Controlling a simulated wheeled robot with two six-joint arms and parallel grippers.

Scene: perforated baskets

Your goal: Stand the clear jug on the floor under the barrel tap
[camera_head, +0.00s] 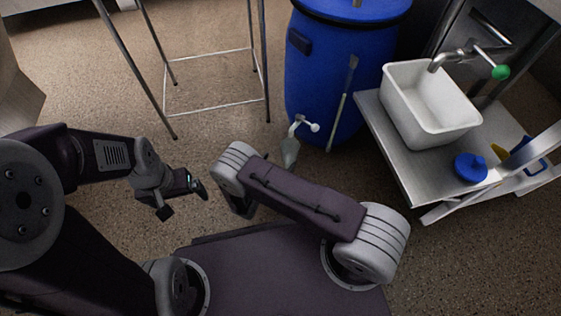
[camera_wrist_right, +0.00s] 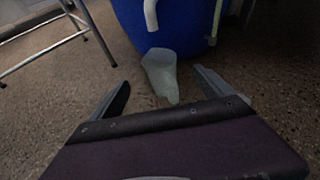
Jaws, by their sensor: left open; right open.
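The clear jug (camera_head: 289,152) is a greyish translucent vessel in front of the blue barrel (camera_head: 335,75), below its white tap (camera_head: 303,124). In the right wrist view the jug (camera_wrist_right: 160,72) appears upright, under the tap spout (camera_wrist_right: 151,14). My right gripper (camera_wrist_right: 162,80) is open; its fingers are spread either side of the jug's line, and the jug shows just beyond them. Whether its base rests on the floor is hard to tell. In the head view my right arm hides that gripper. My left gripper (camera_head: 186,203) is open and empty over the floor, left of the jug.
A thin metal frame stand (camera_head: 212,109) stands left of the barrel. A steel table (camera_head: 410,165) with a white basin (camera_head: 432,105) and a blue lid (camera_head: 471,167) is at the right. A stick leans against the barrel. Floor between stand and barrel is clear.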

